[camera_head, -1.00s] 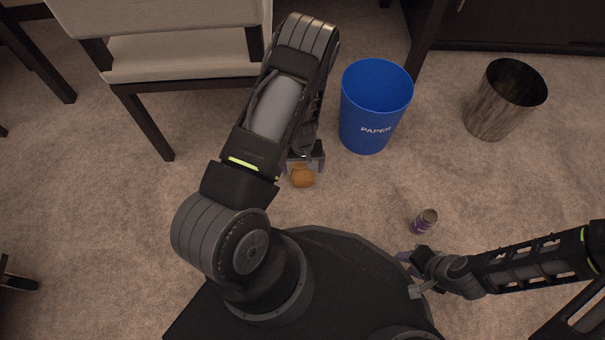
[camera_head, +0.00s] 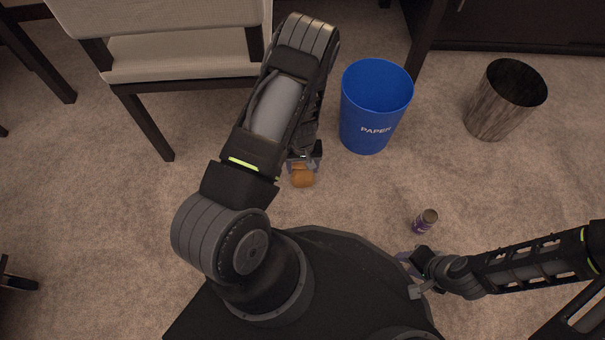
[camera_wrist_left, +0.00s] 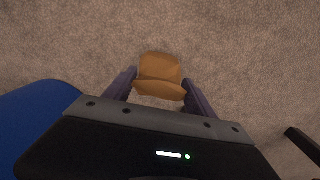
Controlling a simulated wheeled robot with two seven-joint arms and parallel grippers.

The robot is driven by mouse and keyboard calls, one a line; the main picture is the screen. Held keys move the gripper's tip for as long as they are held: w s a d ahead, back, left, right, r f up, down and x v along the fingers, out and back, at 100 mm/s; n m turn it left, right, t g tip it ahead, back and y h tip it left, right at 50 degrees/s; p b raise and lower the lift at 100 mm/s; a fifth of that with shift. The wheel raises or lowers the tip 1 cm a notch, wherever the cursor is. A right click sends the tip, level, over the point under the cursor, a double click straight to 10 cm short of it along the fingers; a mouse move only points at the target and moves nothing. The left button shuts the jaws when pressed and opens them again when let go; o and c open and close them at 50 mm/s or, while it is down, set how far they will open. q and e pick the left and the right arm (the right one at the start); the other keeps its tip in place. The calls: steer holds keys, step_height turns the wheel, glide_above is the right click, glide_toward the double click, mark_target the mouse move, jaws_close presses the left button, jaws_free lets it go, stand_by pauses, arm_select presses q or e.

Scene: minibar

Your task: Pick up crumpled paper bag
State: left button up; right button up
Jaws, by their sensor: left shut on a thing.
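The crumpled paper bag (camera_head: 303,177) is a small orange-brown lump, below and left of the blue bin in the head view. My left gripper (camera_head: 302,168) is at the bag and shut on it. In the left wrist view the bag (camera_wrist_left: 160,78) sits between the two fingertips of my left gripper (camera_wrist_left: 160,88). The frames do not clearly show whether the bag touches the carpet. My right gripper (camera_head: 411,273) is at the lower right beside my base, with its fingers apart and nothing between them.
A blue paper bin (camera_head: 366,130) stands right of my left gripper. A dark patterned bin (camera_head: 492,118) stands further right. A small purple can (camera_head: 425,221) is on the carpet near my right gripper. A chair (camera_head: 180,55) stands at upper left.

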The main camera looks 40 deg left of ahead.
arm_select(q)
steer(key=shift+c, duration=0.6)
steer(key=shift+r, duration=0.1)
step_height(320, 180, up, 10)
steer(key=p, duration=0.4)
steer(key=shift+p, duration=0.4)
